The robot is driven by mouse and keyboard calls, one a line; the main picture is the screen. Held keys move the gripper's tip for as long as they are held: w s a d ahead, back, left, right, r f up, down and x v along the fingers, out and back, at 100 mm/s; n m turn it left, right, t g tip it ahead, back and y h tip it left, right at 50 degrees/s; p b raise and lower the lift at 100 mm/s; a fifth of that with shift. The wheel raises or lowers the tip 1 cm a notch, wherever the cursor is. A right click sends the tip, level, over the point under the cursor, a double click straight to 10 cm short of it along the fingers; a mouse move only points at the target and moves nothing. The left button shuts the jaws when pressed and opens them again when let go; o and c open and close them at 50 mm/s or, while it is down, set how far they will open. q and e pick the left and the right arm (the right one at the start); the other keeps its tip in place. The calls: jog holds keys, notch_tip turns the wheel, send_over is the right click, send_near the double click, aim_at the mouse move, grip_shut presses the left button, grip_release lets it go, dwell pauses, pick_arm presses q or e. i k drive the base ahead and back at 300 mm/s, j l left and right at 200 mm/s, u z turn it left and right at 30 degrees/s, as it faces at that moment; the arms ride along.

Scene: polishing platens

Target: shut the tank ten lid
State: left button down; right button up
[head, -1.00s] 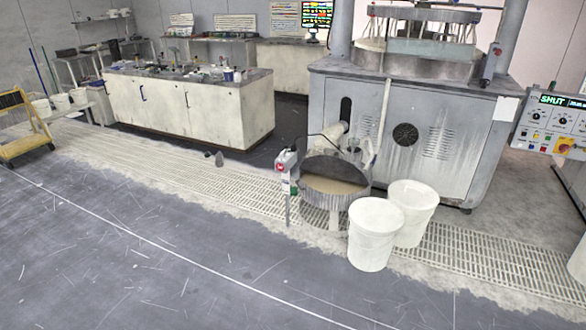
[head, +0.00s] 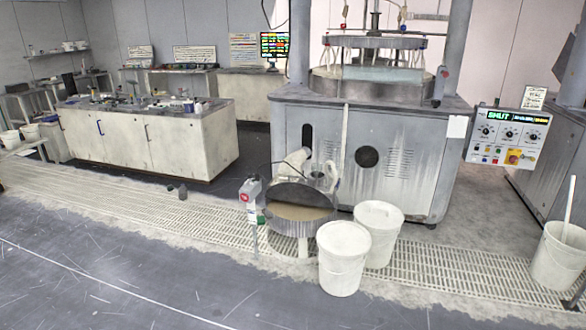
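An open round tank (head: 297,228) stands on a short leg in front of the grey polishing machine. Brownish liquid or slurry (head: 292,211) shows in it. A dark, flat half-round surface (head: 283,194) at its back may be a raised lid; I cannot tell for sure. I cannot read any number on the tank. A small post with a grey and red box (head: 249,191) stands at its left. Neither of my grippers is in view.
Two white buckets (head: 343,259) (head: 378,235) stand close at the tank's right. The floor grating (head: 150,214) runs past it. A control panel (head: 507,137) reads "SHUT". Another bucket (head: 558,258) is at far right. The front floor is clear.

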aim_at(292, 192)
jog(key=i+j+u, duration=0.3)
jog(key=i, duration=0.55)
jog(key=i+u, duration=0.25)
jog(key=i, duration=0.6)
